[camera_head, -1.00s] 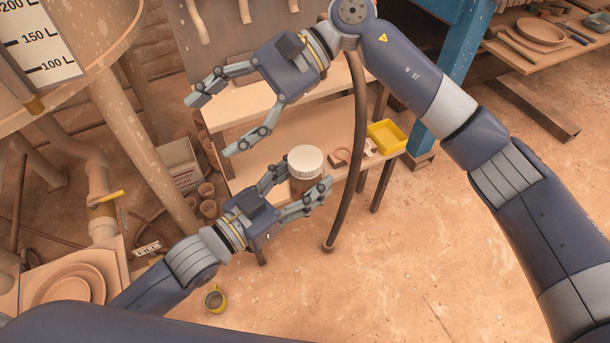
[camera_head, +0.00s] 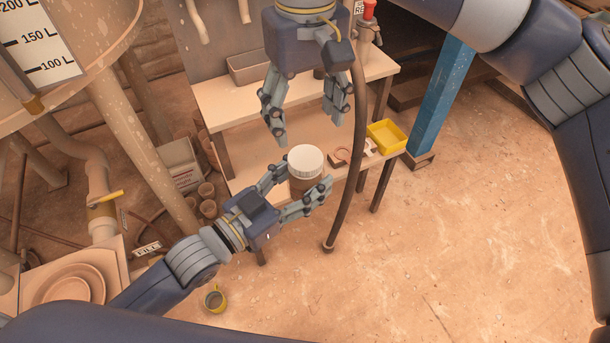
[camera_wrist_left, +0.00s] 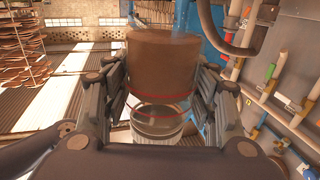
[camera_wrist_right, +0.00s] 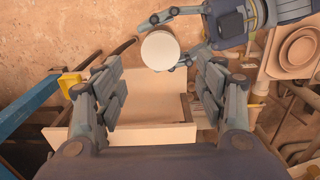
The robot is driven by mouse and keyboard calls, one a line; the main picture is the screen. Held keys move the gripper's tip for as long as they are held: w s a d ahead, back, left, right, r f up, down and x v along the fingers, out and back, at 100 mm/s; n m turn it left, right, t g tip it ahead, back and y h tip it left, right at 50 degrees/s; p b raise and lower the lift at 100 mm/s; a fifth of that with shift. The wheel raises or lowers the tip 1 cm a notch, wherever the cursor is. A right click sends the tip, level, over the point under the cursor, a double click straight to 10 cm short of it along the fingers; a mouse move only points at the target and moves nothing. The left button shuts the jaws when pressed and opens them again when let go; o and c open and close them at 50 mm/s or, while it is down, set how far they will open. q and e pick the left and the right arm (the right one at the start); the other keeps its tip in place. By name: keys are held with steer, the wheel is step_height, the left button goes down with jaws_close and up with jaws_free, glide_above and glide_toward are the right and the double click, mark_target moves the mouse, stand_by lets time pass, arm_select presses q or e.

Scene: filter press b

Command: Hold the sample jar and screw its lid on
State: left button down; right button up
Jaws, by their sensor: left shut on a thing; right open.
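The sample jar (camera_head: 305,186) is brown and upright, with the white lid (camera_head: 305,160) sitting on top of it. My left gripper (camera_head: 296,196) is shut around the jar's sides, and the jar also shows between its fingers in the left wrist view (camera_wrist_left: 163,65). My right gripper (camera_head: 308,128) is above the lid, pointing down, open and empty, with its fingers apart. In the right wrist view the lid (camera_wrist_right: 160,50) appears as a white disc beyond the open fingers. Whether the lid is threaded on cannot be told.
A wooden bench (camera_head: 232,106) with a lower shelf stands behind the jar. A yellow tray (camera_head: 386,136) is on the right of the shelf. A dark hose (camera_head: 357,130) hangs close to the right of both grippers. A yellow-rimmed cup (camera_head: 215,299) is on the floor. The floor at right is open.

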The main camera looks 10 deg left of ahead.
mark_target(306, 157)
steer(key=shift+f, duration=4)
